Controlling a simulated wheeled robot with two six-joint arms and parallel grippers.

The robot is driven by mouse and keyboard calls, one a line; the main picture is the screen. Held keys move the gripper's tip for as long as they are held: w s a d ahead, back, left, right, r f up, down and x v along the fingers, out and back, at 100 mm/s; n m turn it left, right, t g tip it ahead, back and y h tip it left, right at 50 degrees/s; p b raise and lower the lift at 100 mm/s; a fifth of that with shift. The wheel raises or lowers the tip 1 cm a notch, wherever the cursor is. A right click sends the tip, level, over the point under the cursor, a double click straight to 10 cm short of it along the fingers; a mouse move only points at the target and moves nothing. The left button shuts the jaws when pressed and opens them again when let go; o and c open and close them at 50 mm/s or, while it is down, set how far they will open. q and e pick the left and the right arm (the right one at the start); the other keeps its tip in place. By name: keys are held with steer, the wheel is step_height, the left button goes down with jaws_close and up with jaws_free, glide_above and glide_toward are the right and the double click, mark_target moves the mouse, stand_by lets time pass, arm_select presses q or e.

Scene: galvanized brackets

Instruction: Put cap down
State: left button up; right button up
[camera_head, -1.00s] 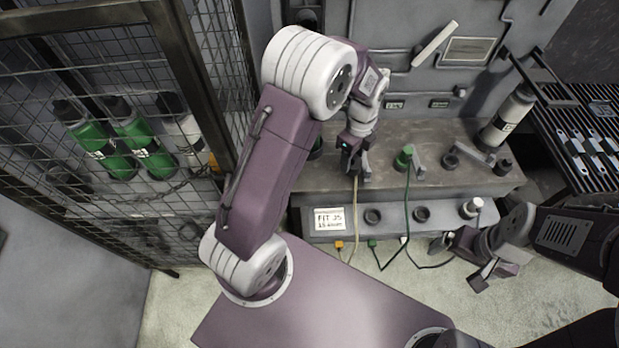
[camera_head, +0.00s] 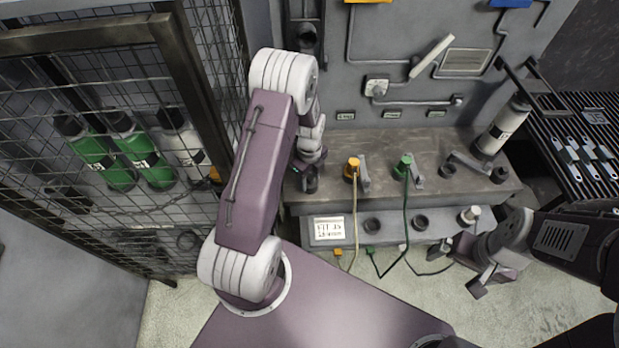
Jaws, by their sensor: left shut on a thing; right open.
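My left gripper (camera_head: 305,180) is shut at the left end of the dark bench (camera_head: 330,190). The thing in it is mostly hidden by the gripper and arm; a small dark, round part (camera_head: 311,185), perhaps the cap, shows there. I cannot tell whether it touches the bench. To its right, an orange plug (camera_head: 352,166) with a tan cord and a green plug (camera_head: 404,163) with a green cord stand upright on the bench. My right gripper (camera_head: 472,268) is open and empty, low in front of the bench's right part.
The front ledge holds a sign (camera_head: 328,228), dark rings (camera_head: 372,226) (camera_head: 420,222) and a pale-topped fitting (camera_head: 469,214). A bare fitting (camera_head: 449,169) and a white bottle (camera_head: 501,130) stand at the bench's right. A mesh cage (camera_head: 110,50) closes the left side.

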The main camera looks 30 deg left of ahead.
mark_target(310, 177)
arm_select(q)
steer(key=shift+f, duration=0.1)
steer(key=o, duration=1.4)
steer(key=shift+c, duration=0.2)
step_height(310, 177, up, 12)
steer(key=s+d+r+n, duration=0.1)
steer(key=s+d+n, duration=0.3)
steer(key=n, duration=0.6)
steer(key=s+d+r+n+t, duration=0.1)
steer(key=s+d+n, duration=0.3)
steer(key=s+n, duration=0.5)
steer(key=shift+r+n, duration=0.25)
steer(key=shift+n, duration=0.85)
